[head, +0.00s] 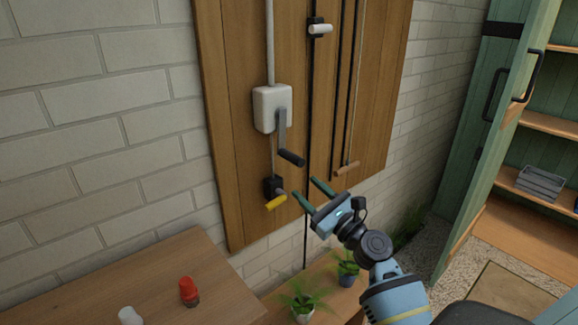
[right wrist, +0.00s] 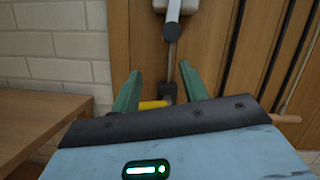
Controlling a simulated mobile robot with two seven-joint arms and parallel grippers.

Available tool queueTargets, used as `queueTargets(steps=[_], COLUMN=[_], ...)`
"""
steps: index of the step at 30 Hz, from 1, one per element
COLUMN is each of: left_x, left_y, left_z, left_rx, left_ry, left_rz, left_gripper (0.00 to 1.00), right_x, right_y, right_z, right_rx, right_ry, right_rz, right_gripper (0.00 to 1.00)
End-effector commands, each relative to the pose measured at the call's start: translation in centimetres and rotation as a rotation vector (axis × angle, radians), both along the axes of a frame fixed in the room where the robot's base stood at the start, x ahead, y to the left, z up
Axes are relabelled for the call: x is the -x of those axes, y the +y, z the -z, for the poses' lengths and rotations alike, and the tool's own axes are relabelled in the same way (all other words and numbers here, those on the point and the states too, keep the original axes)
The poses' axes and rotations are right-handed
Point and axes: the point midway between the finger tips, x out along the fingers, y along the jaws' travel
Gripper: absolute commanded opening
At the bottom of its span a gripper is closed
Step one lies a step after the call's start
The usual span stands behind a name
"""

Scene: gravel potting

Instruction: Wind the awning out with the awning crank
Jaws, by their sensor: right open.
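The awning crank is a grey arm (head: 282,130) on a white wall box (head: 272,108), hanging down and ending in a dark handle (head: 291,158) that sticks out from the wooden panel. In the right wrist view the dark handle (right wrist: 173,42) shows nearly end-on, beyond the fingertips. My right gripper (head: 304,188) is open and empty, a little below and right of the handle and apart from it. Its green fingers (right wrist: 160,72) point towards the panel. My left gripper is not in view.
Below the crank is a yellow lever (head: 276,202) on a dark fitting. A white handle (head: 319,29) and a wooden bar (head: 347,169) are to the right. A wooden table (head: 150,285) holds a red-capped item (head: 189,291). Potted plants (head: 303,303) stand below the gripper.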

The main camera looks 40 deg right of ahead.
Motion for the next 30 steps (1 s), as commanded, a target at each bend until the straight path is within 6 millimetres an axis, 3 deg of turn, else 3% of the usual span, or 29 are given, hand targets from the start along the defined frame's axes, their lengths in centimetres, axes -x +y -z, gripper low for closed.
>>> queueTargets(steps=[4, 13, 24, 30], left_x=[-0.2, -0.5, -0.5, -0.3], left_y=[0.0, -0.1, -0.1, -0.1], left_z=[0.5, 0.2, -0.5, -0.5], left_rx=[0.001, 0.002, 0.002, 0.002], left_ry=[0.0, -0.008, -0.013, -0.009], left_rz=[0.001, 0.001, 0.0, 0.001], left_gripper=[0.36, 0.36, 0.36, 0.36], right_x=[-0.5, -1.0, -5.7, -7.4], right_y=[-1.2, -1.3, -0.6, -0.4], right_z=[-2.4, -3.2, -5.3, -5.8], right_rx=[-0.141, -0.164, -0.161, -0.161], right_ry=[-0.061, -0.071, -0.071, -0.069], right_rz=[-0.034, -0.042, -0.041, -0.04], right_gripper=[0.44, 0.44, 0.44, 0.44])
